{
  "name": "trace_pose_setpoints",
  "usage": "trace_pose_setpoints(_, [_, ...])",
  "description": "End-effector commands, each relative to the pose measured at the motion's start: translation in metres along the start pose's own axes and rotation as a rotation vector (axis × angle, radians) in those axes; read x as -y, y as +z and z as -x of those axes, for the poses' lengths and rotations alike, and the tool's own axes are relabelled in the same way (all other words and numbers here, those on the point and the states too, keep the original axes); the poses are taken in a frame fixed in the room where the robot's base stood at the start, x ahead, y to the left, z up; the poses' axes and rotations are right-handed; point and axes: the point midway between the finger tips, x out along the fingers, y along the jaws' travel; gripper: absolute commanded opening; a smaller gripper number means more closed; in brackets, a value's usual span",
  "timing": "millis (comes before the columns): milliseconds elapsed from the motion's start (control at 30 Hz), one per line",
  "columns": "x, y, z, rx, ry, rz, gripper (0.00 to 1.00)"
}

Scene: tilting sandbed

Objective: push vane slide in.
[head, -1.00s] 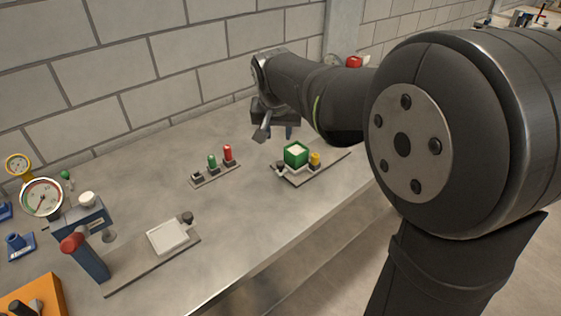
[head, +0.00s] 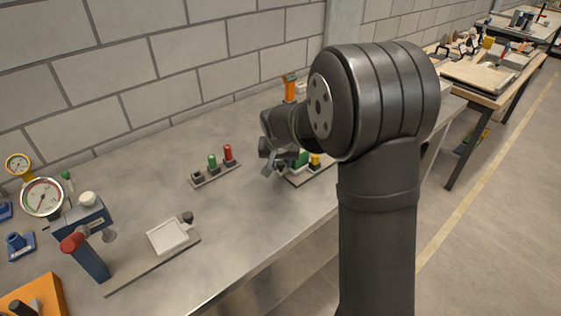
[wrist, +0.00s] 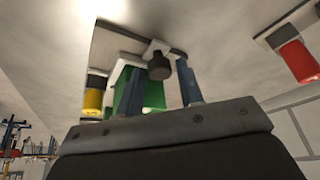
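A green box (head: 302,159) stands on a flat base plate (head: 318,172) on the bench, partly hidden by my gripper. In the wrist view the green box (wrist: 153,93) shows behind a dark round knob (wrist: 159,66) on a small white block. That may be the vane slide; no label shows. My gripper (head: 273,163) is at the left end of this fixture. In the wrist view its two blue-grey fingers (wrist: 158,88) stand apart, one on each side of the knob in the picture. I cannot tell whether either touches it. Nothing is held.
A yellow cylinder (head: 315,160) stands right of the green box. A strip with green and red (head: 228,153) pegs lies to the left. A plate with a white tray (head: 167,236) and black knob is nearer the front left. An orange post (head: 290,88) stands behind my arm. Open bench lies between.

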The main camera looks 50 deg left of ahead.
Motion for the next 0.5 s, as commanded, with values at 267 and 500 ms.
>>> trace_pose_setpoints(267, [-0.0002, 0.0001, -0.0017, 0.000, 0.000, 0.000, 0.34])
trace_pose_setpoints(500, [-0.0001, 0.0002, -0.0015, 0.001, 0.000, 0.000, 0.00])
